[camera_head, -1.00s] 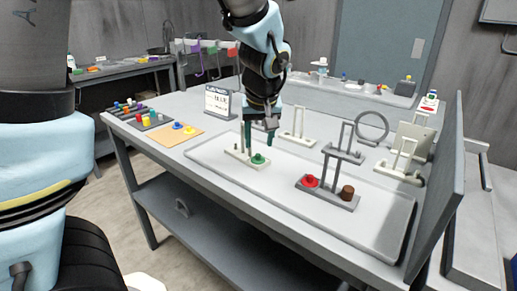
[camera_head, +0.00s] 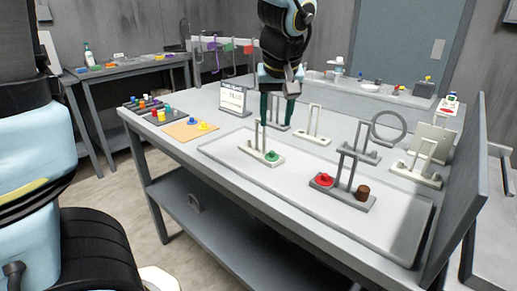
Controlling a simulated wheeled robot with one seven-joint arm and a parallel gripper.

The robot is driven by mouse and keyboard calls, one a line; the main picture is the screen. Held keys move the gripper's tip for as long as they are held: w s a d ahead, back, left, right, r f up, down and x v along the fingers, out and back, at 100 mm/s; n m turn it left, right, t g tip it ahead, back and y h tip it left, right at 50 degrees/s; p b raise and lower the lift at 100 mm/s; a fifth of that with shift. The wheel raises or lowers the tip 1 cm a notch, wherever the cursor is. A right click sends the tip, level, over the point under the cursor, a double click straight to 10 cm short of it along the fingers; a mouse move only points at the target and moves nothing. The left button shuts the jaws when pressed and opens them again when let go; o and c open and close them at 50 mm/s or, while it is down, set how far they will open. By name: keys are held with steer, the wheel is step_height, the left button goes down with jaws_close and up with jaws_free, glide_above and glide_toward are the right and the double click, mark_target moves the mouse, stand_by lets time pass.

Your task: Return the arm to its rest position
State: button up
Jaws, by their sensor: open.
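My gripper (camera_head: 277,111) hangs at the end of my arm above the work table, fingers pointing down. Its two green fingers are apart, with nothing visible between them. It is above and just behind a white stand (camera_head: 261,153) that bears a green knob (camera_head: 272,156) on the white tray (camera_head: 225,157). The fingertips appear clear of that stand, though the exact gap is hard to tell. A grey stand (camera_head: 343,189) with a red knob (camera_head: 325,179) and a brown cylinder (camera_head: 363,193) is to the right on the tray.
More white stands (camera_head: 313,125) and a grey ring (camera_head: 390,127) stand behind the tray. A small display (camera_head: 232,98) is left of my gripper. A grey panel (camera_head: 466,205) rises at the table's right end.

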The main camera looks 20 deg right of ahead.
steer(key=a+f+g, duration=0.1)
steer(key=a+f, duration=0.2)
steer(key=a, duration=0.6)
steer(key=a+f+n+g, duration=0.1)
steer(key=a+f, duration=0.3)
steer(key=a, duration=0.6)
steer(key=a+f+n+y, duration=0.1)
steer(key=a+f, duration=0.3)
steer(key=a, duration=0.6)
steer(key=shift+w+f+g, duration=0.2)
steer(key=shift+w+g, duration=0.15)
steer(key=shift+g, duration=0.05)
